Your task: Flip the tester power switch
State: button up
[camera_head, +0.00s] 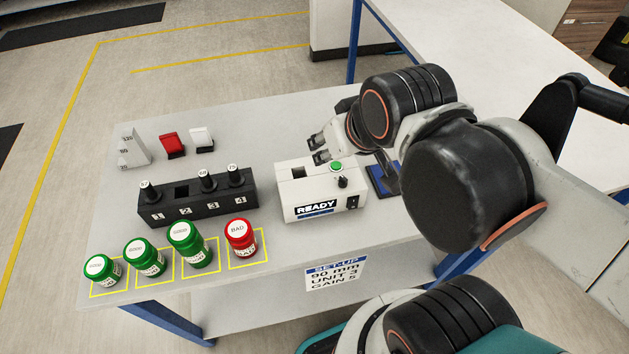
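The tester is a white box (291,196) on the grey table, with a front label reading READY (316,208). A black power switch (353,202) sits at the right end of its front face; I cannot tell its position. A green button (336,167) and a small black knob (343,182) are on top, beside a dark square opening (298,173). My gripper (315,150) is behind and above the tester's back edge, pointing left. Its two fingertips are apart with nothing between them. It appears clear of the switch.
A black numbered rack (192,208) holds several black plugs to the left. Green jars (190,245) and a red BAD jar (241,238) stand along the front edge. Red (172,145) and white (202,138) blocks are behind. A set-up sign (335,274) hangs in front.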

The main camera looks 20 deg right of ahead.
aim_at(353, 203)
jog(key=k+l+u, duration=0.1)
jog(key=l, duration=0.25)
jog(key=k+l+u, duration=0.1)
jog(key=l, duration=0.25)
jog(key=k+l, duration=0.2)
jog(key=l, duration=0.15)
jog(key=k+l+u, duration=0.15)
jog(key=l, duration=0.2)
